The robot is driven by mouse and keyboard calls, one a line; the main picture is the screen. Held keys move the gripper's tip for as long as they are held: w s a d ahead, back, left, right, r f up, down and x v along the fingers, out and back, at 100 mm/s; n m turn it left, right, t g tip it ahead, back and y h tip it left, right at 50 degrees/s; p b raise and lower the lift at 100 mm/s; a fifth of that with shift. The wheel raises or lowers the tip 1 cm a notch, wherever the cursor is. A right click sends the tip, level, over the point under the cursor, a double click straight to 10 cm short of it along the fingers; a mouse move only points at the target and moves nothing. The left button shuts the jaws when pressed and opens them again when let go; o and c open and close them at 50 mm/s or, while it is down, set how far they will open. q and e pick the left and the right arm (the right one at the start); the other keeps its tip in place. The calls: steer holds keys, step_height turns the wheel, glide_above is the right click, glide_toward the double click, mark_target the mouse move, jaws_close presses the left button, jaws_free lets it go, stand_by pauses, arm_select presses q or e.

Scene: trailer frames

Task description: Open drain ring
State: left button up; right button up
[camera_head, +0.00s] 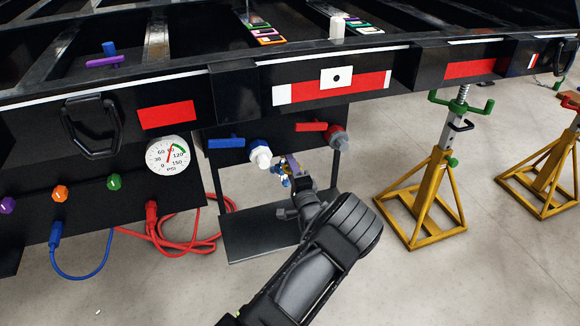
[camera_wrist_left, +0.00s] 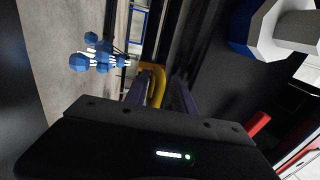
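The yellow drain ring (camera_wrist_left: 157,88) shows in the left wrist view, in the space between my two fingers. A small yellow patch, seemingly the same ring (camera_head: 284,181), shows in the head view below the blue and white coupling. My left gripper (camera_head: 291,165) reaches up under the trailer's front beam. In the left wrist view its fingers (camera_wrist_left: 160,85) stand apart on both sides of the ring, with a dark gap by the right finger. I see no firm hold. Part of the ring is hidden by the fingers. My right gripper is out of view.
Blue (camera_head: 261,154) and red-handled (camera_head: 312,127) couplings hang close above my gripper. A dark shelf (camera_head: 250,235) stands behind my arm. A pressure gauge (camera_head: 167,155) and red hose (camera_head: 180,245) are left. Yellow jack stands (camera_head: 432,190) are right.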

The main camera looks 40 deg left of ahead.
arm_select(q)
steer(key=shift+o, duration=0.4)
steer(key=shift+d+f, duration=0.1)
steer(key=p+v, duration=0.2)
steer(key=v, duration=0.5)
steer(key=shift+s+d, duration=0.25)
steer(key=s+m+t+h+b, duration=0.1)
steer(key=h+b, duration=0.1)
steer(key=s+m+t+h+b, duration=0.1)
steer(key=m+t+h+b, duration=0.1)
steer(key=s+m+t+h+b, duration=0.1)
steer(key=m+t+h+b, duration=0.1)
steer(key=shift+s+f, duration=0.25)
steer(key=shift+s, duration=0.05)
steer(key=shift+w+a, duration=0.1)
